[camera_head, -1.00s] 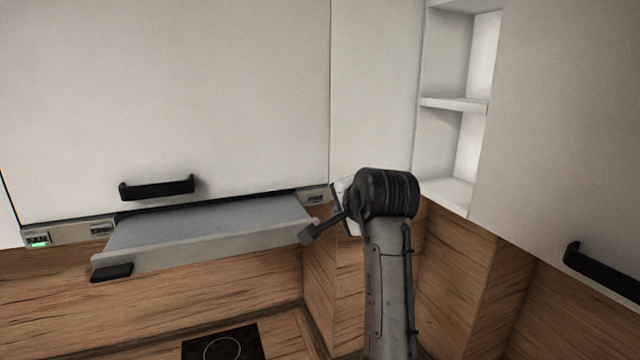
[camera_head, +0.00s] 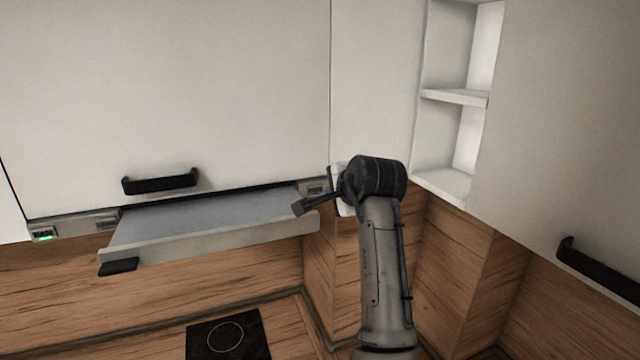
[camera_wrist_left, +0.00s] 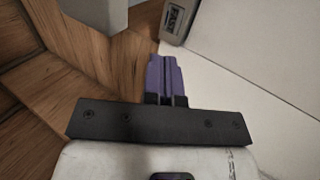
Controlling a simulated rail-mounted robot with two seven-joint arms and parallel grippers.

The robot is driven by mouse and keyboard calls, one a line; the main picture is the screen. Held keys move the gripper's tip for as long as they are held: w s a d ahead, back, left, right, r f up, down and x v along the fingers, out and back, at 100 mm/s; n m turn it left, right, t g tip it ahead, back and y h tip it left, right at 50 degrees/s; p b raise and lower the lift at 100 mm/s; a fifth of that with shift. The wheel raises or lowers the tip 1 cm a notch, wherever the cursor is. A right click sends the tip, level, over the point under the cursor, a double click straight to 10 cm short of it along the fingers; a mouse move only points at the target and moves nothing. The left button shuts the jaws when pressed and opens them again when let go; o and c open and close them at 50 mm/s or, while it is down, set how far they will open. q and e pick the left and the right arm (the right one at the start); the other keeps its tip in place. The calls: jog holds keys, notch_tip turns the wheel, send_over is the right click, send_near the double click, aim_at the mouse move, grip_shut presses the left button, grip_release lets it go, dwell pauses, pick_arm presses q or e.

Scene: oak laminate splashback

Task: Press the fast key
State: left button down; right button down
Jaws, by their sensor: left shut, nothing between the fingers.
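The key marked FAST shows on the end of the grey panel in the left wrist view (camera_wrist_left: 176,20). In the head view a small labelled key (camera_head: 315,188) sits at the right end of the hood strip, and I take it to be the same one. My right gripper is out of view.
The pulled-out hood visor (camera_head: 210,240) juts forward just left of my gripper. A green-lit key (camera_head: 43,234) and another key (camera_head: 107,222) sit at the strip's left end. A white cabinet is above, a wooden splashback behind, and a hob (camera_head: 228,338) below.

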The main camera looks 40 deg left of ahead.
aim_at(316, 189)
pick_arm(q)
jog(key=p+x, duration=0.1)
jog(key=x, duration=0.1)
jog(key=r+p+x, duration=0.1)
jog(key=x, duration=0.2)
jog(key=p+x, duration=0.1)
jog(key=x, duration=0.1)
jog(key=shift+w+a+r, duration=0.1)
jog(key=shift+w+a, duration=0.3)
jog(key=shift+a, duration=0.15)
jog(key=shift+w+a, duration=0.3)
jog(key=shift+a, duration=0.2)
